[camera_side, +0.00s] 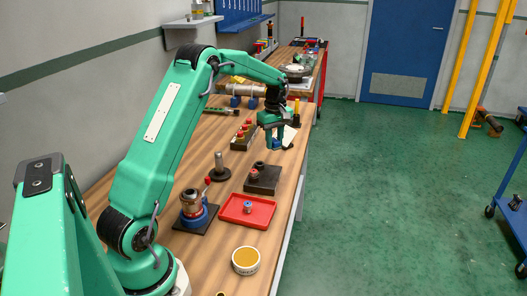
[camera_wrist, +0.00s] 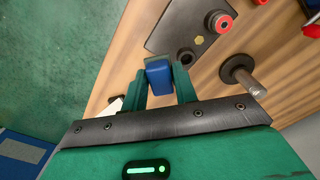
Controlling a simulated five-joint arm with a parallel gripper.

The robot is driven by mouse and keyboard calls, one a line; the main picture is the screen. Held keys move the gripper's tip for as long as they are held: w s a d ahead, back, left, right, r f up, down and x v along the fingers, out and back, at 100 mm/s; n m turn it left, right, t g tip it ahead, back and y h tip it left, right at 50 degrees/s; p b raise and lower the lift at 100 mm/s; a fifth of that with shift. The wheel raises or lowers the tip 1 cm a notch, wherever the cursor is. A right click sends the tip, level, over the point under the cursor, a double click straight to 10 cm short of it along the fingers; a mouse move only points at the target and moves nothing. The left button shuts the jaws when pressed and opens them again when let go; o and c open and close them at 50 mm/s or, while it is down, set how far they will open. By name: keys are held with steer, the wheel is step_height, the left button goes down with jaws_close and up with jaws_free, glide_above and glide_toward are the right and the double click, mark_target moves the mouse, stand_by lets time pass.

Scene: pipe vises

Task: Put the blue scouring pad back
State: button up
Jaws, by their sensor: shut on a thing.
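My gripper (camera_side: 275,146) hangs over the workbench, above and behind the dark block in the side view. It is shut on the blue scouring pad (camera_wrist: 158,74), which sits between its two green fingers in the wrist view. Only a little of the pad's blue (camera_side: 278,142) shows between the fingers in the side view. The dark block (camera_side: 264,181) has a round black socket and a red-and-grey cylindrical part on top. In the wrist view the block (camera_wrist: 165,35) lies beyond the fingertips, with its socket (camera_wrist: 186,57) close beside the pad's outline. The pad looks held clear of the bench.
A metal post on a round black base (camera_side: 219,172) stands left of the block. A red tray (camera_side: 262,216), a vise on a dark plate (camera_side: 194,210) and a round yellow-topped tub (camera_side: 245,262) are nearer. A dark rack with red-topped parts (camera_side: 243,136) stands left of my gripper.

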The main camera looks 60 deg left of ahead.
steer(key=shift+w, duration=0.1)
steer(key=w+d+m, duration=0.5)
steer(key=d+m, duration=0.1)
steer(key=m, duration=0.3)
steer(key=shift+w+d, duration=0.2)
steer(key=shift+w, duration=0.15)
glide_above(280, 163)
step_height(280, 163, down, 7)
steer(key=shift+a+r, duration=0.1)
steer(key=shift+f, duration=2.05)
steer(key=shift+f, duration=0.1)
